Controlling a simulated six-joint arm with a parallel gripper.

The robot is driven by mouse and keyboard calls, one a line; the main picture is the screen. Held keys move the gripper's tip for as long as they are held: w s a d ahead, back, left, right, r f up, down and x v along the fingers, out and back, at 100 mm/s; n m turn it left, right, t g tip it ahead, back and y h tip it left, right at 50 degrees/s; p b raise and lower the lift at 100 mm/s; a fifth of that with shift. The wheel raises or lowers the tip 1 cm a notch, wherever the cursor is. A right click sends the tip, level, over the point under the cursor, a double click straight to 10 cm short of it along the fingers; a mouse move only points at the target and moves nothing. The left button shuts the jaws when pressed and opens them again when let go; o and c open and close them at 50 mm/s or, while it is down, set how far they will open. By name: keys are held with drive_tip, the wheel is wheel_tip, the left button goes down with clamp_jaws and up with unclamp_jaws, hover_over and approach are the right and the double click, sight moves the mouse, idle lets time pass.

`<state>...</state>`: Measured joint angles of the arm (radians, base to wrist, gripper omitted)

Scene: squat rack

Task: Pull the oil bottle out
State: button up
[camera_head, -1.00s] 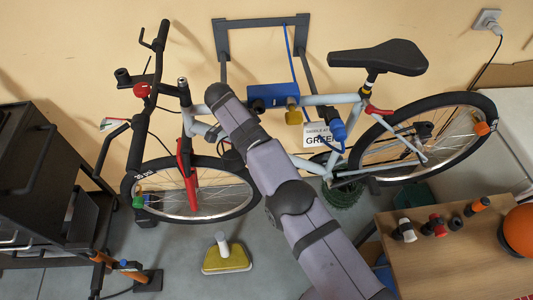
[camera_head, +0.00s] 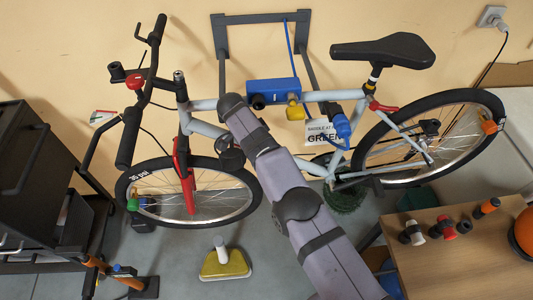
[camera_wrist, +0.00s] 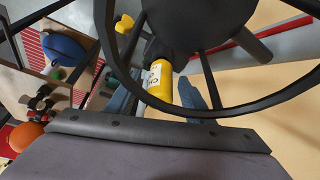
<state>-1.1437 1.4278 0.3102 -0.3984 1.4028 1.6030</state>
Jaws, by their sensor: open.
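A yellow bottle with a white label (camera_wrist: 160,84) shows near the middle of the wrist view, partly behind a dark ring. It appears to match the yellow piece (camera_head: 294,112) at the blue holder (camera_head: 273,92) on the bike's top tube in the head view. My gripper (camera_head: 232,157) is a dark shape beneath the end of my arm, left of the holder. It is open, apart from the yellow piece in that view.
The bike (camera_head: 320,95) stands along the wall, with its front wheel (camera_head: 135,180) at left. A dark cart (camera_head: 35,185) is at far left. A wooden table (camera_head: 455,260) with several small tools is at right. A yellow-based stand (camera_head: 225,265) is on the floor.

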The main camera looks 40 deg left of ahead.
clamp_jaws()
drive_tip(key=shift+r, duration=0.7)
idle(0.8)
